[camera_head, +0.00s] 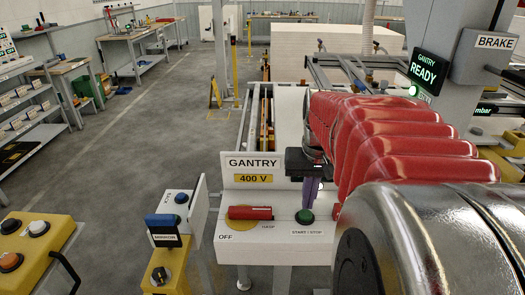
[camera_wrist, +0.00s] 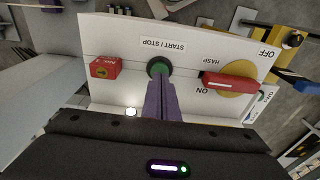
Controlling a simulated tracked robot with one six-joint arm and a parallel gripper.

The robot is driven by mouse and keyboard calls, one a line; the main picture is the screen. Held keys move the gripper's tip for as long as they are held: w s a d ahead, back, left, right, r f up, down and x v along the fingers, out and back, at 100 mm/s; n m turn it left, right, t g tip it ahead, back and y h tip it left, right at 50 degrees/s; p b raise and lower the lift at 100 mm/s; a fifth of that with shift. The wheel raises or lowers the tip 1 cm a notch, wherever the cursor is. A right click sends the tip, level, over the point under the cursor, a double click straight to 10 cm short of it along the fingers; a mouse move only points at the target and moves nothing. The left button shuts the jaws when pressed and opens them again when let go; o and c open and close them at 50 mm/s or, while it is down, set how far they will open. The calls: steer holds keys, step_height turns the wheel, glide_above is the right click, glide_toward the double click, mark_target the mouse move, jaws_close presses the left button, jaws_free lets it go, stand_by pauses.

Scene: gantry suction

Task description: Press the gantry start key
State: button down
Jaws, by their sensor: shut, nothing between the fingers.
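The green button (camera_head: 305,216) sits on the white panel's sloping front above a START / STOP label. It also shows in the wrist view (camera_wrist: 158,67), partly covered at its lower edge by my fingers. My gripper (camera_head: 311,203) has purple fingers that point down over the button. In the wrist view its closed fingertips (camera_wrist: 160,82) overlap the button's near edge. I cannot tell whether they touch it. The fingers are together and hold nothing. The white gantry panel (camera_head: 233,235) carries GANTRY and 400 V labels.
A red rotary handle (camera_head: 250,212) on a yellow disc (camera_wrist: 252,70) sits left of the button. A small red box (camera_wrist: 105,67) is across from it. A green-lit GANTRY READY sign (camera_head: 425,71) hangs at right.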

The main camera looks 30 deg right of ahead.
mark_target(305, 216)
step_height(305, 216, up, 10)
steer(key=shift+s+a, duration=0.15)
steer(key=shift+s, duration=0.2)
steer(key=shift+f, duration=0.15)
stand_by(1.0)
steer(key=s+a+f+n+t, duration=0.1)
steer(key=a+f+n+t, duration=0.1)
steer(key=a, duration=0.9)
steer(key=s+a+f+n+t, duration=0.2)
steer(key=a+f+n, duration=0.2)
steer(key=a+f, duration=0.3)
steer(key=a, duration=0.5)
steer(key=shift+a+n+t+y, duration=0.15)
steer(key=shift+n+t+y, duration=0.15)
steer(key=shift+n, duration=0.1)
